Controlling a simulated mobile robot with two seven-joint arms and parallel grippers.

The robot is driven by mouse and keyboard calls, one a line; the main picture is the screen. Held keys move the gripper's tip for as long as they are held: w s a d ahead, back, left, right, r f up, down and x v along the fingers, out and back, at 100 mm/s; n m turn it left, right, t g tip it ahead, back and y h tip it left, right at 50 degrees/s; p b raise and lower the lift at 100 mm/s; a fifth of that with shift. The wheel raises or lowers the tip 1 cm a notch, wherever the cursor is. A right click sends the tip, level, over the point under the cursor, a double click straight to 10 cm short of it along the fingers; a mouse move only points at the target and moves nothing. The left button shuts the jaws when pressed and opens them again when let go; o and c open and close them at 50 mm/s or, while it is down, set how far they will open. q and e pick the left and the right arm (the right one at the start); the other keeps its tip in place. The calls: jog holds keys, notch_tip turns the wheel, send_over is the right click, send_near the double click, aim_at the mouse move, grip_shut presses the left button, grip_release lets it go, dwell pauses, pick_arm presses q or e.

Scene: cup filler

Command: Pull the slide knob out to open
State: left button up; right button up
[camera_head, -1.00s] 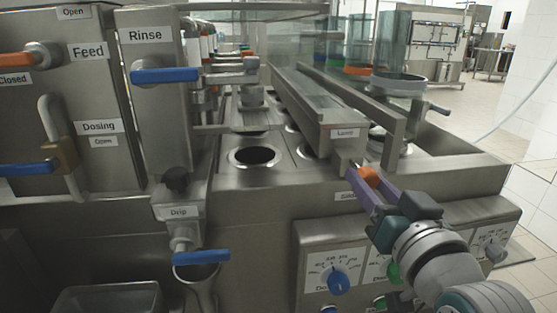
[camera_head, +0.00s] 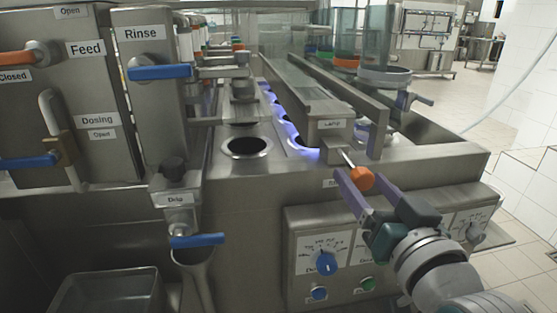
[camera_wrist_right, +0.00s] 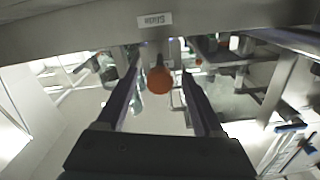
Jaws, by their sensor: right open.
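The slide knob (camera_head: 361,179) is an orange ball on a thin metal rod, sticking out from the front of the steel lamp housing (camera_head: 331,131). A length of bare rod shows between housing and knob. My right gripper (camera_head: 366,181) is open, with its purple fingers on either side of the knob. In the right wrist view the knob (camera_wrist_right: 160,80) sits between the two fingers, with gaps on both sides. A "Slide" label (camera_wrist_right: 154,19) shows on the steel edge there. My left gripper is not in view.
A control panel with a blue dial (camera_head: 326,263) and a green button (camera_head: 367,284) is below the knob. A round hole (camera_head: 246,147) is in the deck to the left. Blue-handled Rinse (camera_head: 160,72) and Drip (camera_head: 197,240) valves stand further left.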

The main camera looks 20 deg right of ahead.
jog(key=shift+s, duration=0.15)
jog(key=v, duration=0.9)
jog(key=shift+s, duration=0.35)
